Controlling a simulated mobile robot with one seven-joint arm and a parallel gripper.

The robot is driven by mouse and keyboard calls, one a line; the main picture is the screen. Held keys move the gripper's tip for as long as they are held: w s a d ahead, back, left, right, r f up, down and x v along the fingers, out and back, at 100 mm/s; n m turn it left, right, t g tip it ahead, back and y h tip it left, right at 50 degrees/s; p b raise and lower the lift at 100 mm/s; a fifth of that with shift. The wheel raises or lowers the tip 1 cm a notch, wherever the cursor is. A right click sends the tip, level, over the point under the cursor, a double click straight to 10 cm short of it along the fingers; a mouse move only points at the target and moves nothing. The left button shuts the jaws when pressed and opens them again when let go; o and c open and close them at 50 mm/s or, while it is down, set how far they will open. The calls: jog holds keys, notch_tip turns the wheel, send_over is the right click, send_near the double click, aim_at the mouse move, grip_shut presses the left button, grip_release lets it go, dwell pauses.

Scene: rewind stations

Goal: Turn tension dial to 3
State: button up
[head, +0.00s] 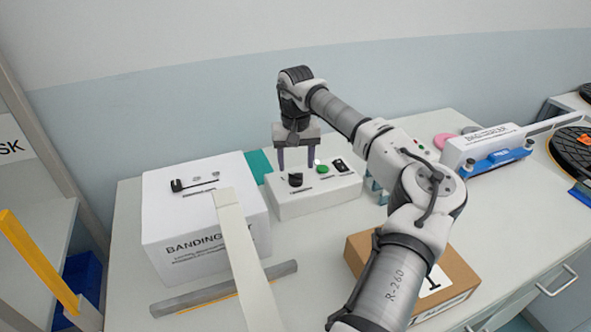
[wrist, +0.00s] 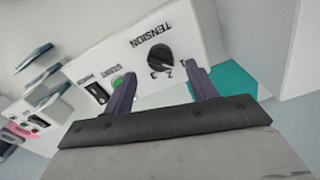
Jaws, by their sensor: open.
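The black tension dial (wrist: 159,57) sits on the sloped face of a white control box (head: 320,197), with TENSION lettering and the numbers 1, 2 and 3 around it. In the wrist view it shows between and just beyond my fingertips; which number it points to is unclear. In the head view the dial (head: 295,180) is below my gripper (head: 296,164). My gripper is open, with its two fingers pointing down, and it holds nothing. The fingers appear apart from the dial. In the wrist view my gripper (wrist: 161,77) has its left finger close to the green start button.
The green button (head: 322,169) and a black rocker switch (head: 340,165) share the box. A large white banding box (head: 205,250) stands close on the left, with a teal block (head: 259,166) behind. A cardboard box (head: 452,277) lies in front right.

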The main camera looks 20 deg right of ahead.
aim_at(296, 175)
jog(key=shift+f+p, duration=0.4)
jog(key=shift+f, duration=1.85)
jog(key=c, duration=1)
